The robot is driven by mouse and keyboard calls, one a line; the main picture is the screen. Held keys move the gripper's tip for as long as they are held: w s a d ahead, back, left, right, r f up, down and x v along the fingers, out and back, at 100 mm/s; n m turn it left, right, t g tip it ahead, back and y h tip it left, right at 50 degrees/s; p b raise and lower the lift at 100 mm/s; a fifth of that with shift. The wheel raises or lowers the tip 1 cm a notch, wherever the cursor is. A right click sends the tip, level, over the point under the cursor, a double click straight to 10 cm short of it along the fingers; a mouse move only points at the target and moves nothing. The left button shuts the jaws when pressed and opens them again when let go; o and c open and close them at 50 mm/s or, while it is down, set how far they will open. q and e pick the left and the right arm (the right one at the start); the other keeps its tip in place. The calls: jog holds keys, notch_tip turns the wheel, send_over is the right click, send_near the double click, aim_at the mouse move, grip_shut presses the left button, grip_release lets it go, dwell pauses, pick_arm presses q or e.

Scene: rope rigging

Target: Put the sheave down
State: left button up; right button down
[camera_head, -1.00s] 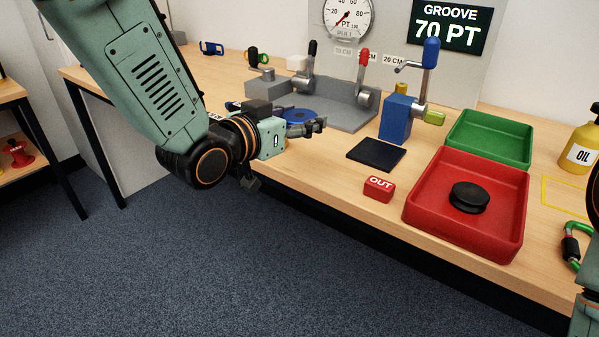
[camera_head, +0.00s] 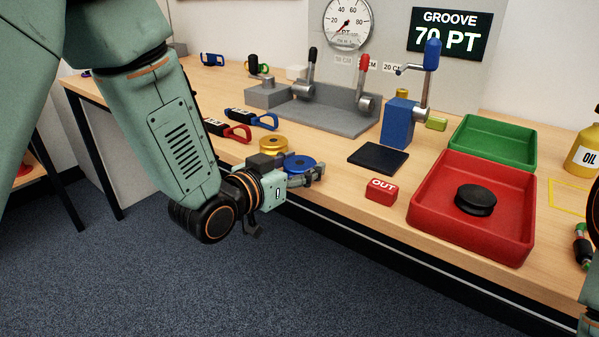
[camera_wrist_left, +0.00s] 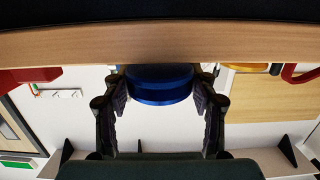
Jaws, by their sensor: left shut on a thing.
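The blue sheave (camera_head: 299,163) is at the front left of the workbench in the head view. My left gripper (camera_head: 312,174) is shut on it, low and close to the bench's front edge. In the left wrist view the blue sheave (camera_wrist_left: 158,86) sits between the two dark fingers (camera_wrist_left: 158,104), one on each side. I cannot tell whether the sheave touches the bench top. My right gripper is not in view.
A gold sheave (camera_head: 273,145) lies just behind the blue one. The black pad (camera_head: 378,157), red OUT block (camera_head: 381,190) and red tray (camera_head: 424,208) with a black sheave (camera_head: 475,199) are to the right. A green tray (camera_head: 492,143) stands behind.

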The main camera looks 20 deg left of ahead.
pick_arm(q)
jog(key=shift+f, duration=0.2)
jog(key=shift+f, duration=0.1)
jog(key=o, duration=1.2)
jog(key=shift+f, duration=0.1)
